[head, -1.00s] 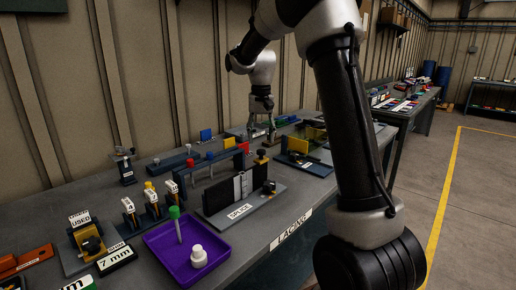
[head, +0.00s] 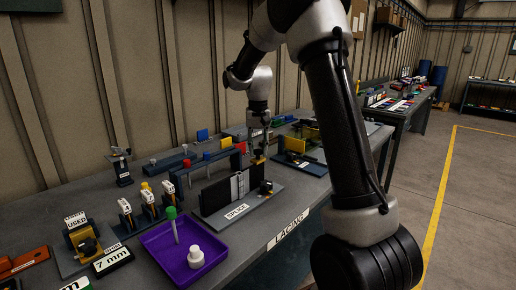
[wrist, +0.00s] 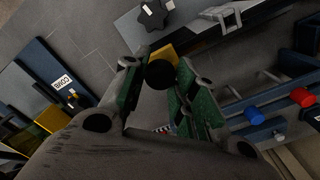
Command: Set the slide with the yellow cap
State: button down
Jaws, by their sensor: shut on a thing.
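My gripper (wrist: 160,75) is shut on a round black knob (wrist: 161,75) that has a yellow part (wrist: 166,52) just beyond it. The green-padded fingers stand on either side of the knob. In the head view my gripper (head: 259,150) is low over the bench, near the right end of the dark rail. A blue knob (wrist: 254,116) and a red knob (wrist: 302,97) show on a blue rail in the wrist view, beside the right finger. I cannot tell whether the held yellow part is a slide's cap.
The SPLICE fixture (head: 237,210) stands close in front of my gripper. A purple tray (head: 167,257) holds a green-topped pin and a white bottle. A plate marked COMB (wrist: 62,82) lies left in the wrist view. Bare bench shows near the wall at left.

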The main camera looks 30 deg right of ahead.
jog(key=shift+w+d, duration=0.4)
jog(key=shift+d, duration=0.5)
jog(key=shift+w+d, duration=0.35)
jog(key=shift+d, duration=0.55)
jog(key=shift+w+d, duration=0.4)
jog(key=shift+d, duration=0.5)
jog(key=shift+r, duration=0.1)
jog(key=c, duration=1.1)
grip_release()
jog(key=shift+d, duration=0.15)
notch_tip(320, 180, up, 12)
